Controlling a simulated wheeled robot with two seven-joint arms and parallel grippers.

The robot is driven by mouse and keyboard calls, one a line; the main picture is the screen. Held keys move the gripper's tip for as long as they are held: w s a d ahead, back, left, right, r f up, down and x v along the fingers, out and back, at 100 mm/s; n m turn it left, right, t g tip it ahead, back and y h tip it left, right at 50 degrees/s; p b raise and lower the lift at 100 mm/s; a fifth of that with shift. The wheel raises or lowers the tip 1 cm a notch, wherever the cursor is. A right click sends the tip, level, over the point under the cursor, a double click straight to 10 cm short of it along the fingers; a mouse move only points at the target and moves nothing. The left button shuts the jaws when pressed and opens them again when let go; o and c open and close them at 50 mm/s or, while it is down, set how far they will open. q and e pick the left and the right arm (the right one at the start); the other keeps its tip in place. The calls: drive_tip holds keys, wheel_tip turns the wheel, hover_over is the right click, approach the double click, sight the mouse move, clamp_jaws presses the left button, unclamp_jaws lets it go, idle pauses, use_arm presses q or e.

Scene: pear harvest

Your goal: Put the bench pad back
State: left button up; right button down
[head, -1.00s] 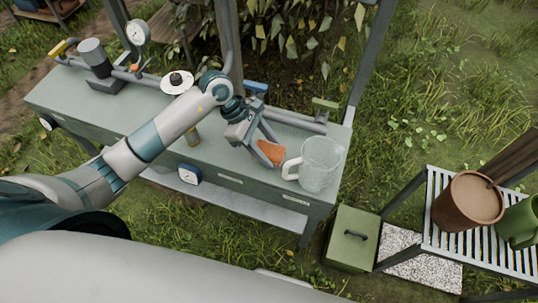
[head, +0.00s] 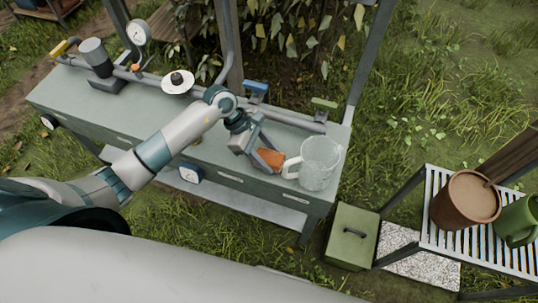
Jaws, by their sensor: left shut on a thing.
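My left gripper (head: 262,147) is over the right part of the green bench (head: 95,101), just left of a clear jug. It is shut on an orange-brown pad (head: 270,159), which shows between and below its fingers. I take this to be the bench pad. I cannot tell whether the pad touches the bench top. My right gripper does not show.
The clear jug (head: 320,163) stands close to the right of the pad. Pipes with a blue valve (head: 256,87) and a green valve (head: 323,104) run along the bench's back. A green box (head: 352,236) and a slatted stand (head: 436,205) with pots are at the right.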

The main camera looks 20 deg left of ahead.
use_arm(q)
drive_tip(key=shift+f, duration=0.1)
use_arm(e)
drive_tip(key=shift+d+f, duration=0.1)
use_arm(q)
drive_tip(key=o, duration=1)
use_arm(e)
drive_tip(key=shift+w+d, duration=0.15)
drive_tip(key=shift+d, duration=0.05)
use_arm(q)
drive_tip(key=shift+r, duration=0.2)
